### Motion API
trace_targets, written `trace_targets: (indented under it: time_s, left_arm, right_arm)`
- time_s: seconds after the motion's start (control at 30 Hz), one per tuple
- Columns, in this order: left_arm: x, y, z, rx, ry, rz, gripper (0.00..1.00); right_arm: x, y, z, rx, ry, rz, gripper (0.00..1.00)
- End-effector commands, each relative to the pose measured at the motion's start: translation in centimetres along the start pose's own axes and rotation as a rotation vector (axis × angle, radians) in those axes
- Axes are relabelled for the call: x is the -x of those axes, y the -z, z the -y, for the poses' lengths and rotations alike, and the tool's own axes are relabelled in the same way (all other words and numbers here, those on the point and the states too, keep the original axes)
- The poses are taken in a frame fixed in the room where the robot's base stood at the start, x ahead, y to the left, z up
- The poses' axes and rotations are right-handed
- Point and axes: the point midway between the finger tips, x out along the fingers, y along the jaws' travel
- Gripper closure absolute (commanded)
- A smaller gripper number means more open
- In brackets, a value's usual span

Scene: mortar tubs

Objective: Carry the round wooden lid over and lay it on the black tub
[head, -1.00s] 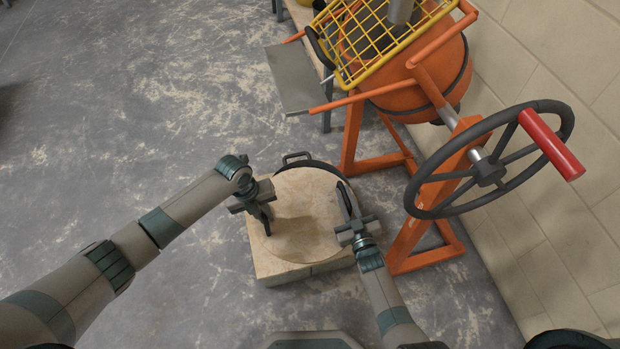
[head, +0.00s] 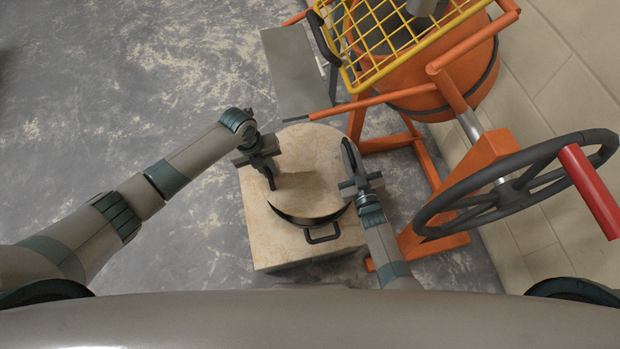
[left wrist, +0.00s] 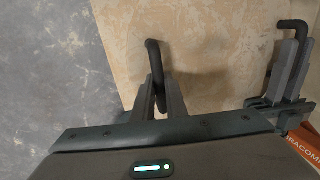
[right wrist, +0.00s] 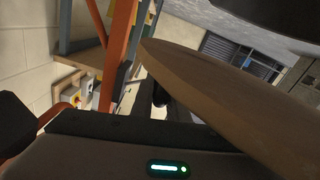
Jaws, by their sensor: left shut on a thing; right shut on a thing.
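The round wooden lid (head: 312,160) is held level over the black tub (head: 309,220). My left gripper (head: 270,182) is shut on a black handle at the lid's left side, also seen in the left wrist view (left wrist: 154,65). My right gripper (head: 350,162) is shut on the handle at the right side. The lid sits off-centre toward the far side, so the tub's near rim and near handle show in the head view. The lid hides the rest of the tub. The right wrist view shows the lid edge-on (right wrist: 220,95).
The tub stands on a square pale block (head: 262,228). An orange mixer (head: 440,95) with a yellow grate (head: 385,40) and a black handwheel (head: 500,185) with a red grip stands close on the right, before a block wall. The floor on the left is clear.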

Motion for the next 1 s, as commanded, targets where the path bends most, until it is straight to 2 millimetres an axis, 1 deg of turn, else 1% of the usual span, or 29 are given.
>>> trace_targets:
  time_s: [0.03,0.3,0.43,0.57,0.83,1.0]
  left_arm:
    - [0.1,-0.4,-0.7,0.005,-0.012,0.005,1.0]
    - [0.1,-0.4,-0.7,0.005,-0.012,0.005,1.0]
    - [-0.4,-0.4,-0.8,0.005,-0.012,0.005,1.0]
    - [-1.4,-0.4,-1.0,0.005,-0.012,0.005,1.0]
    - [-4.1,-0.4,-1.6,0.005,-0.012,0.005,1.0]
    - [-5.3,-0.4,-1.8,0.005,-0.012,0.005,1.0]
  right_arm:
    - [0.2,-0.2,-0.6,0.006,-0.006,0.004,1.0]
    - [0.1,-0.3,-0.6,0.006,-0.006,0.004,1.0]
    - [0.1,-0.7,-0.5,0.006,-0.006,0.004,1.0]
    - [0.1,-1.7,-0.3,0.006,-0.006,0.004,1.0]
    - [0.1,-4.5,0.2,0.006,-0.006,0.004,1.0]
    - [0.1,-5.6,0.4,0.006,-0.006,0.004,1.0]
